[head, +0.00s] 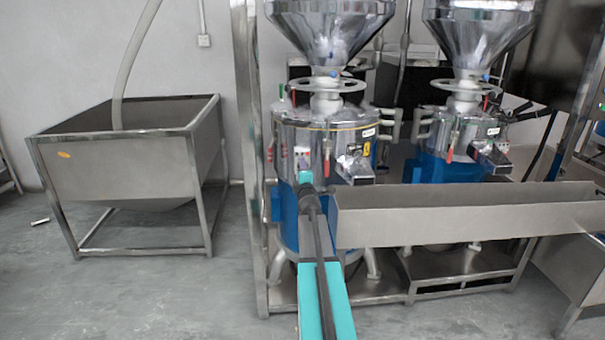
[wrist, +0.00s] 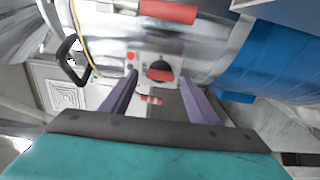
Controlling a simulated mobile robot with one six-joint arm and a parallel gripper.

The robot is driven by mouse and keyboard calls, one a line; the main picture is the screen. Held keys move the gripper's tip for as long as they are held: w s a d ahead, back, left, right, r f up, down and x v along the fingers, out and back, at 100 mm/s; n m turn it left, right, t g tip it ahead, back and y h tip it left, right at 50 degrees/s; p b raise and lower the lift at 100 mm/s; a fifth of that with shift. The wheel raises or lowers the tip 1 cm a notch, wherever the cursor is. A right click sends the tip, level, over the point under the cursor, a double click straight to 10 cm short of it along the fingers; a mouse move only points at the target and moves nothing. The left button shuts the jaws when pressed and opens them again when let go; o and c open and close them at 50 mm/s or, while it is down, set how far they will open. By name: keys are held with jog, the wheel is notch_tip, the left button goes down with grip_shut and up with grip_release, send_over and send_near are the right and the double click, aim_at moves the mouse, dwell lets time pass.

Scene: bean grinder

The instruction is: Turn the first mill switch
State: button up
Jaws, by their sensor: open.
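The first mill (head: 345,140), a steel drum on a blue base under a hopper, stands in front of my arm in the head view. Its small switch panel (head: 303,156) shows just above my gripper (head: 305,172). In the wrist view, the round red-and-dark switch (wrist: 159,71) sits on a light panel, with a small red button (wrist: 131,56) to its left. My gripper (wrist: 158,79) is open, its two purple fingers pointing at the panel on either side of the switch. I see nothing held. Whether the fingers touch the panel, I cannot tell.
A second mill (head: 455,140) stands to the right. A long steel trough (head: 450,217) runs close to the right of my arm. A steel frame post (head: 250,150) stands left of the first mill. A steel bin (head: 125,170) is farther left, with open floor in front.

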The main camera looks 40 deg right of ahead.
jog(key=v, duration=1.3)
jog(key=shift+s+a, duration=0.2)
dwell(0.3)
dwell(0.5)
